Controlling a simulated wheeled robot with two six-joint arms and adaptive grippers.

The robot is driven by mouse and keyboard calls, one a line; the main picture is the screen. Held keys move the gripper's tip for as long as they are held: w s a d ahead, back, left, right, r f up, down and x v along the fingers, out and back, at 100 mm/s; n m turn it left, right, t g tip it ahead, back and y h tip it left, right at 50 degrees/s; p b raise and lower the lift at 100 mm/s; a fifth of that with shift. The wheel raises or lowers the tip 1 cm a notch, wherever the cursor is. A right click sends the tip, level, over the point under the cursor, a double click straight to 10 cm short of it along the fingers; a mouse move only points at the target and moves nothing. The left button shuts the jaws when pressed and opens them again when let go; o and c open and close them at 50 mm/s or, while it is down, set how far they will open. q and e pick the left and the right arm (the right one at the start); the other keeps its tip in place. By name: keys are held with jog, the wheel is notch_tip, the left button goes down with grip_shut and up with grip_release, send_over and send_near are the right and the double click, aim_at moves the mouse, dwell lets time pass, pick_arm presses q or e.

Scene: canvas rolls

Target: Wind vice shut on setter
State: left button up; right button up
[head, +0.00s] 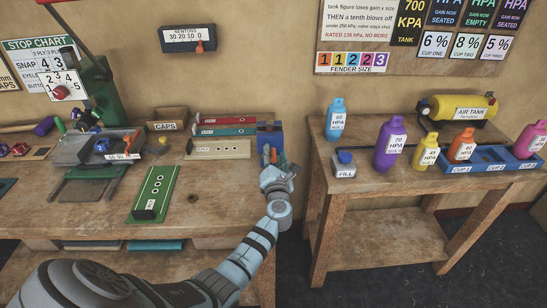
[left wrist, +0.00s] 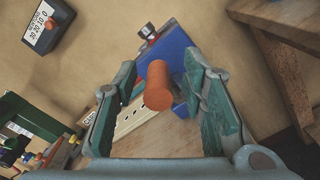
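The vice (head: 269,134) is a blue block at the right end of the left bench. It also shows in the left wrist view (left wrist: 176,54), with an orange cylindrical handle (left wrist: 158,86) sticking out towards the camera. My left gripper (head: 275,160) is at the vice's front. In the left wrist view its two fingers (left wrist: 166,92) stand apart on either side of the orange handle, with gaps visible. A small silver and red piece (left wrist: 147,31) shows at the vice's far end; I cannot tell whether it is the setter. My right gripper is not in view.
A cream strip (head: 218,149) and red and green strips lie left of the vice. A green board (head: 154,192) lies nearer the front. A newtons display (head: 188,40) hangs on the wall. A second bench (head: 400,185) with bottles stands right, across a gap.

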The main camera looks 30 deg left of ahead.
pick_arm(q)
jog(key=v, duration=1.2)
jog(key=shift+d, duration=0.1)
